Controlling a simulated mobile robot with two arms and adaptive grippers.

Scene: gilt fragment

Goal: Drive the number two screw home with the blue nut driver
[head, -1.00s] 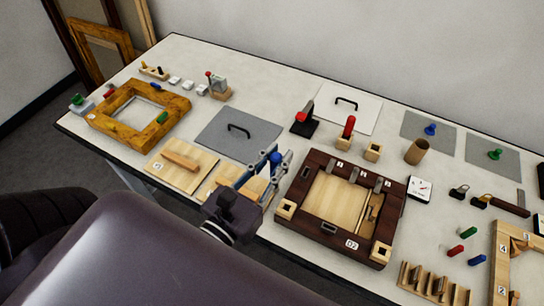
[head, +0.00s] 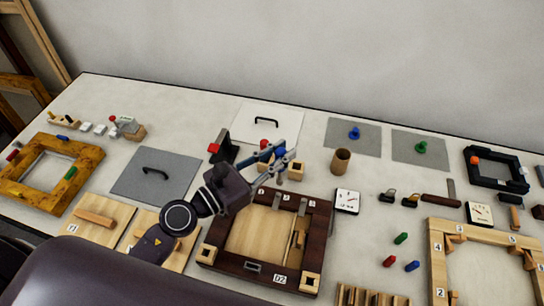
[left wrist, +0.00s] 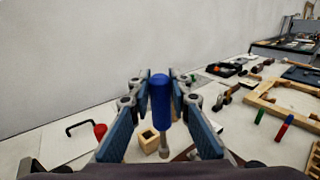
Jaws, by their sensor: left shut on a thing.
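My left gripper (head: 281,152) is shut on the blue nut driver. In the left wrist view the driver's blue handle (left wrist: 160,90) stands upright between the fingers (left wrist: 161,115), with its metal shaft pointing down. In the head view fingers hide much of it. A light wood frame (head: 437,262) at the right carries number labels, with a 2 near its lower left. No screw beside that label can be made out. A dark wood frame (head: 322,235) marked D2 lies below the gripper, with several labelled metal pieces along its top edge. My right gripper is not in view.
An empty wooden block with a hole (head: 296,171) stands beside the gripper. A wooden cup (head: 341,161), a white dial (head: 346,201) and small red, green and blue pegs (head: 401,238) lie to the right.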

